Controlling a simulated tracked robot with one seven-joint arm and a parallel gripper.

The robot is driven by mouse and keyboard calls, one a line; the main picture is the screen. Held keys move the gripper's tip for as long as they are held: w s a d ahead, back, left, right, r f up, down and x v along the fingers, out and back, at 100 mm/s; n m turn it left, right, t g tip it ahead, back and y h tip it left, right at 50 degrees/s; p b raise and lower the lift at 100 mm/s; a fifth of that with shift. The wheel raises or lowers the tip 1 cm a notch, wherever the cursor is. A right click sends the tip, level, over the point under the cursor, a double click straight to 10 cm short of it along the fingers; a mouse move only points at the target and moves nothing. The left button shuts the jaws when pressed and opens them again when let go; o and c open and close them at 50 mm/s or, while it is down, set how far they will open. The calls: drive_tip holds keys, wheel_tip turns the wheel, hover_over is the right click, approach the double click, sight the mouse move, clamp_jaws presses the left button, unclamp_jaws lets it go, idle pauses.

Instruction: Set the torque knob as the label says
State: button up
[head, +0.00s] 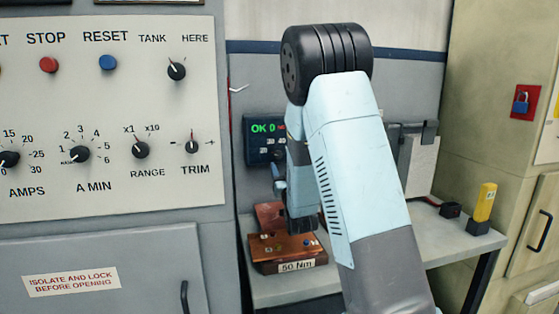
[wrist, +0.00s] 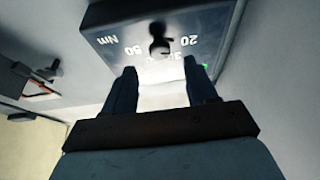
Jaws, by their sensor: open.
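The torque knob (wrist: 160,42) is a small black knob on the face of a dark control box (wrist: 105,22). Upside-down white marks, including 20, 50 and Nm, stand around it in the wrist view. Its pointer direction cannot be told. The label (head: 297,267) on a copper block reads 50 Nm. My gripper (wrist: 163,83) is open and empty, its two fingers pointing at the box face, with the knob beyond and between the tips.
The copper block (head: 264,250) lies on a grey bench (head: 425,240) below the box. A yellow device (head: 486,203) and a small black item (head: 450,210) stand at the bench's right. A panel (head: 110,190) with several knobs and buttons fills the left.

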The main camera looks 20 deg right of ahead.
sight(278, 156)
drive_tip(key=shift+x, duration=2.75)
drive_tip(key=c, duration=1)
